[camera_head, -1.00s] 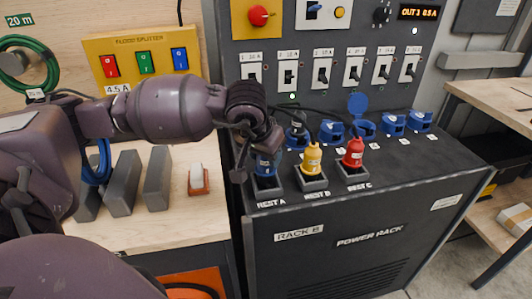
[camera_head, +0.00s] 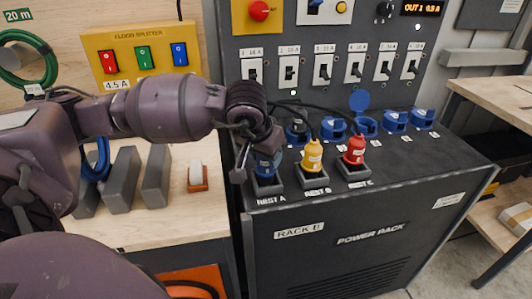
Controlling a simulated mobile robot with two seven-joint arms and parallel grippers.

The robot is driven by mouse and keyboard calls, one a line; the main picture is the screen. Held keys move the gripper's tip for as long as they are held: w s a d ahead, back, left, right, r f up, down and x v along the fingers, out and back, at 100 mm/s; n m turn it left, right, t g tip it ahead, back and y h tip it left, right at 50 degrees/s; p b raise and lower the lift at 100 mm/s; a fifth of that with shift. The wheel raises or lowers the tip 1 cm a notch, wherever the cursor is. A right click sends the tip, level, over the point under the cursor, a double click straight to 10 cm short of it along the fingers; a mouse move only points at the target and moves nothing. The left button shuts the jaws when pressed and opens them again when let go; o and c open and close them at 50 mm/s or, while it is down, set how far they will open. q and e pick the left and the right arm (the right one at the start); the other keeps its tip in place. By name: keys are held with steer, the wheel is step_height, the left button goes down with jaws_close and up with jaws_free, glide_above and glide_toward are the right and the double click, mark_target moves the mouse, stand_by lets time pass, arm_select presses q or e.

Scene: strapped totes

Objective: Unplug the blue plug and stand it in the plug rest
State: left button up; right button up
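The blue plug (camera_head: 266,165) stands in the rest labelled REST A (camera_head: 268,187), at the front left of the black power rack's top. My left gripper (camera_head: 254,160) is right at the plug, coming from the left and above. One finger shows left of the plug with a gap between them; the other is by the plug's upper right. The fingers look apart, and part of the plug is hidden behind the gripper. My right gripper is not in view.
A yellow plug (camera_head: 312,156) and a red plug (camera_head: 354,151) stand in the rests to the right. Blue sockets (camera_head: 395,121) line the back, one with its lid up. Black cables cross the rack top. Grey blocks (camera_head: 122,180) stand on the left bench.

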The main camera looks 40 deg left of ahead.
arm_select(q)
steer(key=shift+f, duration=0.2)
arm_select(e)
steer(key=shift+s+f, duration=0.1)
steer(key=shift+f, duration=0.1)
arm_select(q)
steer(key=o, duration=1.1)
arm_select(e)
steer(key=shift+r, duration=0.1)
arm_select(q)
steer(key=v, duration=0.3)
steer(key=shift+r, duration=0.35)
steer(key=v, duration=0.7)
steer(key=shift+p, duration=0.45)
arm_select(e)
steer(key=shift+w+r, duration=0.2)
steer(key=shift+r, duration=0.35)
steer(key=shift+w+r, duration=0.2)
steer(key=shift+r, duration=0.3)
